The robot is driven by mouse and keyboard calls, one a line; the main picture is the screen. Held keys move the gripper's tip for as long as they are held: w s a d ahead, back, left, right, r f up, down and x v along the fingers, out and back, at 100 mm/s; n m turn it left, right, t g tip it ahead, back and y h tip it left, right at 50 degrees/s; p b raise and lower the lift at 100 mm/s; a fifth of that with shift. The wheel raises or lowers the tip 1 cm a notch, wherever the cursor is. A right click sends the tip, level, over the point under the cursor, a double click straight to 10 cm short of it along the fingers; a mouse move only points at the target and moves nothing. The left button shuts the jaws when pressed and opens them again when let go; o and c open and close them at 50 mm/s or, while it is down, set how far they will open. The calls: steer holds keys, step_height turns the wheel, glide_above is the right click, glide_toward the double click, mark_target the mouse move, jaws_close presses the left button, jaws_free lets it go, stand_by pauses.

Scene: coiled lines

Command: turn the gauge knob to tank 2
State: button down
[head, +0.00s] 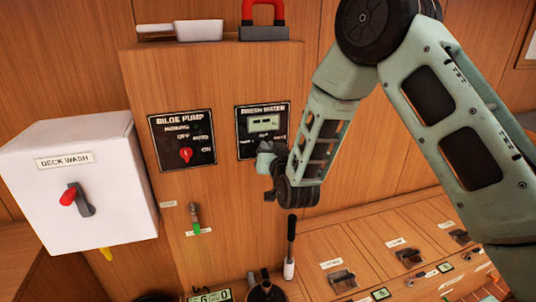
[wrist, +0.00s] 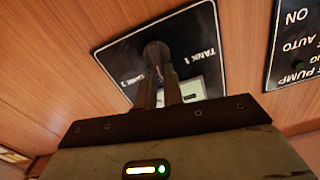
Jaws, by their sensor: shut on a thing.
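The black FRESH WATER panel (head: 243,126) is on the wooden wall, with a small lit gauge (head: 264,123) in it. In the head view my gripper covers the panel's lower part and hides the knob. In the wrist view the panel (wrist: 118,62) appears upside down. Its dark round gauge knob (wrist: 155,52) sits between the TANK 1 label (wrist: 202,48) and another TANK label, partly covered by a finger. My gripper (wrist: 158,76) is shut on the knob; it also shows in the head view (head: 267,158). Which label the knob points to cannot be told.
The BILGE PUMP panel (head: 182,140) with a red knob is just left. A white DECK WASH box (head: 85,185) with a red-tipped lever juts out farther left. A green-tipped lever (head: 196,222) and a black-and-white lever (head: 290,245) stand below. A red-handled item (head: 264,22) sits on the ledge above.

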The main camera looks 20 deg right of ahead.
steer(key=m+b, duration=0.4)
steer(key=b, duration=0.1)
steer(key=d+m+b, duration=0.1)
steer(key=m+b, duration=0.2)
steer(key=shift+f, duration=0.4)
steer(key=c, duration=1.5)
jaws_free()
steer(key=shift+r, duration=0.1)
steer(key=shift+s, duration=0.1)
steer(key=s+b, duration=0.2)
steer(key=s, duration=0.2)
steer(key=s+b, duration=0.2)
steer(key=s, duration=0.2)
steer(key=s+b, duration=0.3)
steer(key=s, duration=0.1)
steer(key=shift+f, duration=0.3)
